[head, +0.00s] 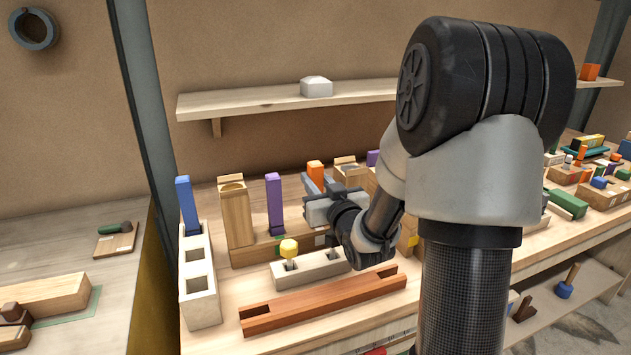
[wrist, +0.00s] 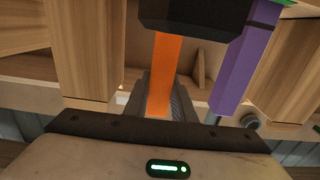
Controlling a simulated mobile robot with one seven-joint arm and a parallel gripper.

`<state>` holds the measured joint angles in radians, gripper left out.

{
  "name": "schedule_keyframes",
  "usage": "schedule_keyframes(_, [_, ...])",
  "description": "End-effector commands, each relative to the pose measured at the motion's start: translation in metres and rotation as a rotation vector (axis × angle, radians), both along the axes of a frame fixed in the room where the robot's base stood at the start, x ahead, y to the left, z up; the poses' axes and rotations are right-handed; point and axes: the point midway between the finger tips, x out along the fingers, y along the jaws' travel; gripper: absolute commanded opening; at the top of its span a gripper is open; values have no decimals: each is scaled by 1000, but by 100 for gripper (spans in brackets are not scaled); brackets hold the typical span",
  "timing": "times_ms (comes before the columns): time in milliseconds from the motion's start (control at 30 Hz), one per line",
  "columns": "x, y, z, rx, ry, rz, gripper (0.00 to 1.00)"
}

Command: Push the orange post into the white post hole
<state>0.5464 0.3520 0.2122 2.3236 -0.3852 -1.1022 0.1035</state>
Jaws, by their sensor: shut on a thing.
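The orange post (head: 315,172) stands up out of my gripper (head: 318,186) in the head view, near the back of the bench. In the wrist view the orange post (wrist: 164,70) runs upright between the finger pads, and my gripper (wrist: 163,100) is shut on it. The post's lower end is hidden in the head view. A white block (head: 198,285) with square openings stands at the left, with a blue post (head: 184,205) upright at its far end. A pale grey block (head: 325,267) with a yellow-topped peg (head: 289,249) lies in front of my gripper. I cannot tell which holds the white post hole.
A purple post (head: 274,203) stands left of my gripper; a purple post (wrist: 235,65) is close at right in the wrist view. Wooden blocks (head: 236,215) stand behind. A reddish-brown slotted beam (head: 325,304) lies along the front. A shelf (head: 250,101) hangs above.

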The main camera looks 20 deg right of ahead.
Motion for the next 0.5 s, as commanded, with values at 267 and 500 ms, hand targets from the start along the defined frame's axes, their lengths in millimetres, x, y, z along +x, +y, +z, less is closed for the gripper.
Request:
schedule_keyframes(267, [0,0,-7,0,-1,0,0])
schedule_keyframes(500, [0,0,-13,0,-1,0,0])
